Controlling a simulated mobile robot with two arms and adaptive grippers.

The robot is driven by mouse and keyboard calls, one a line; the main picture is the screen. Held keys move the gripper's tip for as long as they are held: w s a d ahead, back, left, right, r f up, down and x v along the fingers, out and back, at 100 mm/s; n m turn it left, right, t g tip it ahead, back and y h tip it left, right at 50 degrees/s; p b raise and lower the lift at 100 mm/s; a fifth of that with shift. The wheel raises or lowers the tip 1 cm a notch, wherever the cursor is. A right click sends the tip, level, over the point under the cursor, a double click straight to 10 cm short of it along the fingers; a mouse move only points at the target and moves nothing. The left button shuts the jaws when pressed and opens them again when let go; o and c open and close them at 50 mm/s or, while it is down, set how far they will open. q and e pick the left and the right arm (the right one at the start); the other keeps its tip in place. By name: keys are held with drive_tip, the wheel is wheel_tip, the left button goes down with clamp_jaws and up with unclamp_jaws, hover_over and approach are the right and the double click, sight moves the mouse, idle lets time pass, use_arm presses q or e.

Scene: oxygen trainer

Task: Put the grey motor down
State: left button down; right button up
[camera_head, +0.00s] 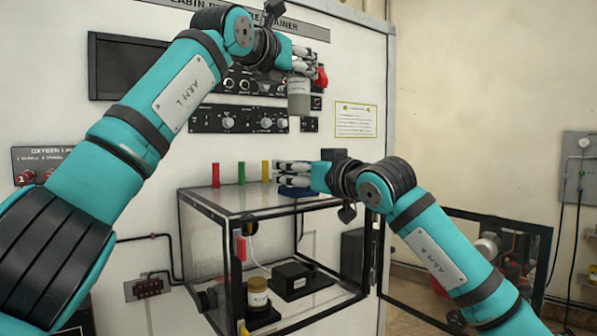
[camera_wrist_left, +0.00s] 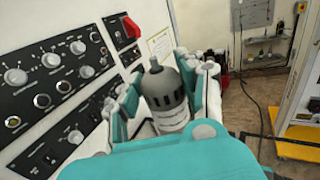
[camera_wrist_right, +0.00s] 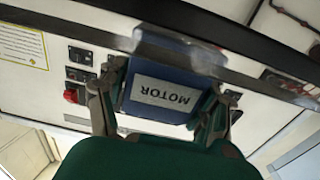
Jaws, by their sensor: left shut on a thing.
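The grey motor (camera_head: 299,97) is a cylinder hanging upright below my left gripper (camera_head: 305,68), clear of the box top. The left gripper is shut on it. In the left wrist view the motor (camera_wrist_left: 163,92) sits between the fingers, with its narrow stub showing. My right gripper (camera_head: 278,172) is lower, over the right part of the clear box's top. A blue block (camera_head: 296,191) lies just under its fingers. In the right wrist view this block (camera_wrist_right: 165,92) bears a MOTOR label and lies between the spread fingers; whether they touch it is unclear.
The black-framed clear box (camera_head: 207,208) holds a jar (camera_head: 257,292) and a black block (camera_head: 303,278). Red (camera_head: 215,175), green (camera_head: 241,173) and yellow (camera_head: 265,171) upright pieces stand along its top. The trainer panel (camera_head: 238,120) rises close behind. An open framed door (camera_head: 470,216) is at right.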

sight(293, 114)
use_arm(q)
drive_tip(key=shift+r, duration=0.1)
use_arm(e)
drive_tip(key=c, duration=0.8)
use_arm(q)
drive_tip(key=f+m+g+h, duration=0.1)
drive_tip(key=f+h, duration=0.1)
drive_tip(key=f+m+g+h, duration=0.1)
drive_tip(key=f, duration=0.1)
drive_tip(key=shift+a+f+m+h, duration=0.2)
drive_tip(key=shift+f+m+h, duration=0.2)
use_arm(e)
drive_tip(key=shift+w, duration=0.1)
use_arm(q)
wheel_tip(293, 114, down, 4)
drive_tip(key=shift+s+f, duration=0.15)
drive_tip(key=shift+f, duration=2.55)
drive_tip(key=c, duration=0.8)
unclamp_jaws()
drive_tip(key=shift+f, duration=0.2)
